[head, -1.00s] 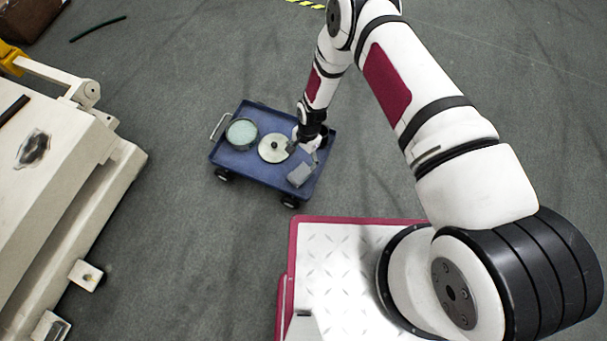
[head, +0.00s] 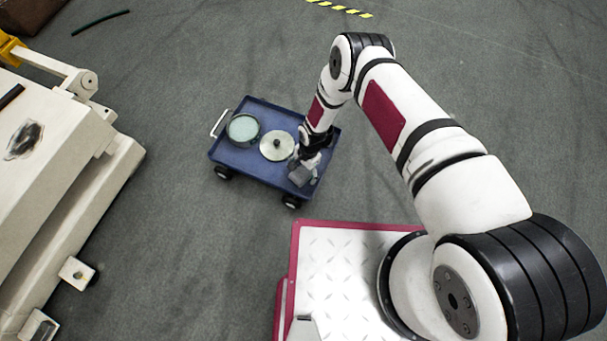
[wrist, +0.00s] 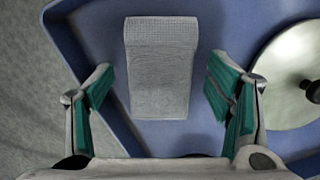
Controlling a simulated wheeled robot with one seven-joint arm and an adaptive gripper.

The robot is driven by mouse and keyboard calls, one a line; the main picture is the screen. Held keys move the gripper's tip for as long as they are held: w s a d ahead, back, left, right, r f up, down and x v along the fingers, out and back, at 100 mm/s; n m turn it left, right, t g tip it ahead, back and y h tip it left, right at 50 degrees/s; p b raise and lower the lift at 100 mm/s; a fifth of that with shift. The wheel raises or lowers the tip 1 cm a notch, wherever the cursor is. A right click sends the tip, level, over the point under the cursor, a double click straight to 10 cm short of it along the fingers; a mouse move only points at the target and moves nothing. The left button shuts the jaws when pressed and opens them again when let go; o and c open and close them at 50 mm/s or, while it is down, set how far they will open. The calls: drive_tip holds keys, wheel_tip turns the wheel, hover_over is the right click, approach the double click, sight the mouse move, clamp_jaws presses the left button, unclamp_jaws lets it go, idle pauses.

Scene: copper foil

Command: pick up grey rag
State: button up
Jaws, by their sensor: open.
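The grey rag (wrist: 160,75) lies flat and folded on the blue cart top (wrist: 275,15), near one edge. In the head view the rag (head: 299,176) shows at the cart's right front, partly hidden by my gripper. My gripper (wrist: 160,97) is open and empty. In the wrist view its two green-padded fingers stand on either side of the rag, with gaps left and right. In the head view my gripper (head: 308,168) is right over the rag. I cannot tell how high the fingertips are above the cart.
A round metal disc with a dark knob (head: 277,146) sits left of the rag, close to my right finger in the wrist view. A round dish with pale green contents (head: 243,129) is farther left on the cart. A large cream machine (head: 60,160) stands at the left.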

drive_tip(key=shift+f, duration=0.4)
drive_tip(key=c, duration=1.4)
drive_tip(key=shift+o, duration=0.2)
drive_tip(key=shift+r, duration=0.1)
